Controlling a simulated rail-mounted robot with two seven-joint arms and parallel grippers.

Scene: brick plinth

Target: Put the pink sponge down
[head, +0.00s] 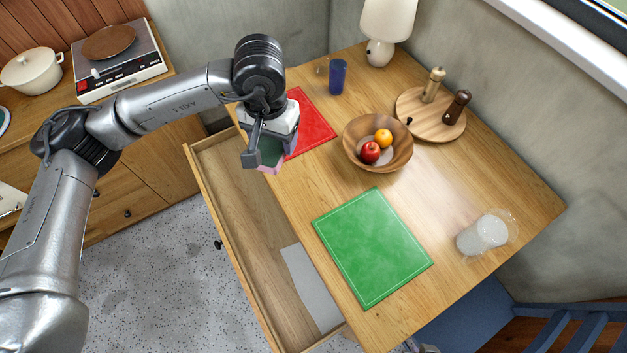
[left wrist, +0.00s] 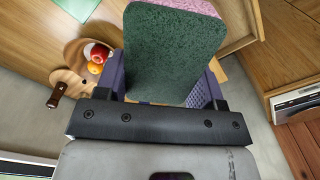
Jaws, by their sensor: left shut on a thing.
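The pink sponge (head: 269,168) has a dark green scouring side and hangs in my left gripper (head: 266,150). In the left wrist view the sponge (left wrist: 172,52) shows its green face large, with a pink strip along its top edge, and the purple fingers of my left gripper (left wrist: 163,88) are shut on it from both sides. In the head view the sponge is in front of the red board's near-left edge, by the table's left edge and the open drawer. I cannot tell its exact height. My right gripper is not in view.
A red board (head: 312,128) and a green board (head: 371,247) lie on the table (head: 285,190). A wooden bowl (head: 352,150) holds fruit. A blue cup (head: 338,77), a lamp (head: 380,52), a glass (head: 480,235) and a round board with mills (head: 415,118) stand around. The drawer (head: 238,215) is open.

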